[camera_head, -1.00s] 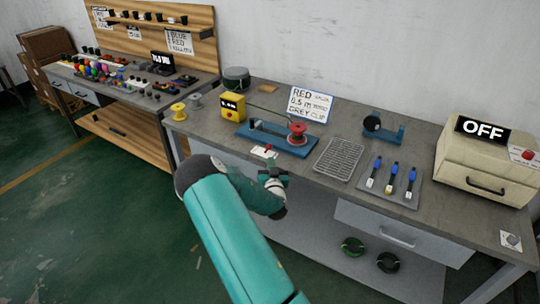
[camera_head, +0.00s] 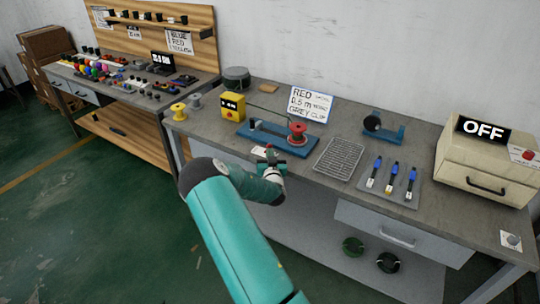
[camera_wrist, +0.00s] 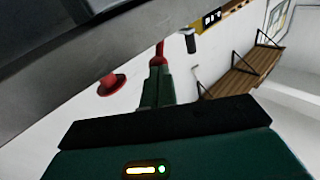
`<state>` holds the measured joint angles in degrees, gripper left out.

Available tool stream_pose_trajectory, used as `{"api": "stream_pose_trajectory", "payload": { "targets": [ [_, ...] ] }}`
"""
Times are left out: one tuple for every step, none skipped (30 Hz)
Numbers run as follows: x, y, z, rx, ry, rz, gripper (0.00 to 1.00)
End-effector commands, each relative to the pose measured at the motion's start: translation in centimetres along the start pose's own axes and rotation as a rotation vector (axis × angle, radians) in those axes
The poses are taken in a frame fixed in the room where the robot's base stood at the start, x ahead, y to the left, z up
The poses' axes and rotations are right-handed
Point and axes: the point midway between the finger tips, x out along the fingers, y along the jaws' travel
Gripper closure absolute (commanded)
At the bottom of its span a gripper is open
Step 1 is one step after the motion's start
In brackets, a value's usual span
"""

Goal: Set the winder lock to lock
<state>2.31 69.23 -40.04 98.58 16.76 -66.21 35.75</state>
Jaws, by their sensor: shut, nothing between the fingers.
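The winder (camera_head: 270,138) is a blue base with a red spool (camera_head: 298,130), on the right-hand bench. A small white plate (camera_head: 258,151) lies at its front left, near the bench's front edge. My gripper (camera_head: 270,154) is shut and empty over the plate's right side and hides part of it. In the wrist view a red lever-like piece (camera_wrist: 160,50) shows just beyond my shut fingers (camera_wrist: 157,82); I cannot tell whether they touch. A red round piece (camera_wrist: 112,83) stands apart to their left. The lock's setting cannot be read.
A yellow meter (camera_head: 232,106) stands left of the winder. A wire rack (camera_head: 339,158), a tray of blue-handled tools (camera_head: 391,183) and a beige machine marked OFF (camera_head: 487,165) are to the right. A sign (camera_head: 310,104) stands behind.

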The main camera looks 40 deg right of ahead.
Motion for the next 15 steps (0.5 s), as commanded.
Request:
{"api": "stream_pose_trajectory", "payload": {
  "targets": [
    [0.03, -0.06, -0.06, -0.007, -0.005, 0.000, 1.00],
    [0.03, -0.07, -0.06, -0.010, -0.007, -0.001, 1.00],
    [0.04, -0.09, -0.07, -0.014, -0.010, -0.001, 1.00],
    [0.05, -0.11, -0.08, -0.016, -0.012, -0.001, 1.00],
    [0.06, -0.12, -0.09, -0.019, -0.014, -0.001, 1.00],
    [0.07, -0.14, -0.11, -0.023, -0.017, -0.001, 1.00],
    [0.09, -0.16, -0.13, -0.026, -0.019, -0.001, 1.00],
    [0.10, -0.17, -0.15, -0.030, -0.021, -0.001, 1.00],
    [0.11, -0.19, -0.17, -0.035, -0.025, -0.001, 1.00],
    [0.13, -0.21, -0.19, -0.039, -0.027, 0.000, 1.00],
    [0.15, -0.24, -0.22, -0.044, -0.031, 0.000, 1.00],
    [0.19, -0.29, -0.28, -0.051, -0.036, -0.001, 1.00],
    [0.22, -0.34, -0.33, -0.057, -0.041, -0.001, 1.00],
    [0.25, -0.39, -0.39, -0.065, -0.045, -0.002, 1.00],
    [0.30, -0.44, -0.46, -0.077, -0.054, -0.001, 1.00]
  ]
}}
